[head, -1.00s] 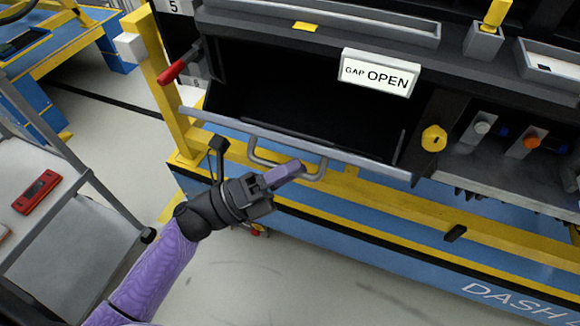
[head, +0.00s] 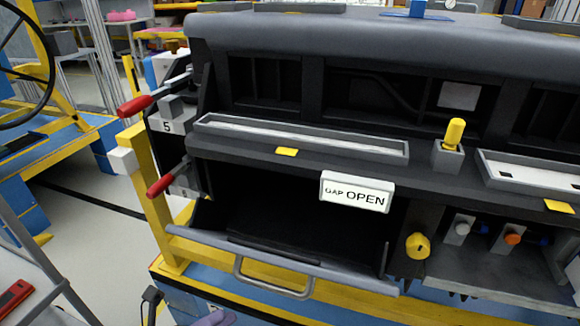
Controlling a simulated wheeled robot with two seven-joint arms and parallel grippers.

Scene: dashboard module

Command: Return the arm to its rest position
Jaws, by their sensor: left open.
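My left gripper (head: 214,318) shows only as a small purple and dark part at the bottom edge of the head view, below the open glovebox-like bin. Most of it and its arm are cut off by the frame. It is open, below and apart from the grey bar handle (head: 272,284) on the bin's front edge. The bin (head: 290,226) hangs open, dark and apparently empty inside. A white sign reading "GAP OPEN" (head: 357,192) sits above its opening. My right gripper does not show.
Two red-handled clamps (head: 134,107) stick out at the module's left side by a yellow post (head: 150,190). A yellow knob (head: 418,246) is right of the bin. A grey cart with a red object (head: 14,298) stands lower left. Open floor lies between them.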

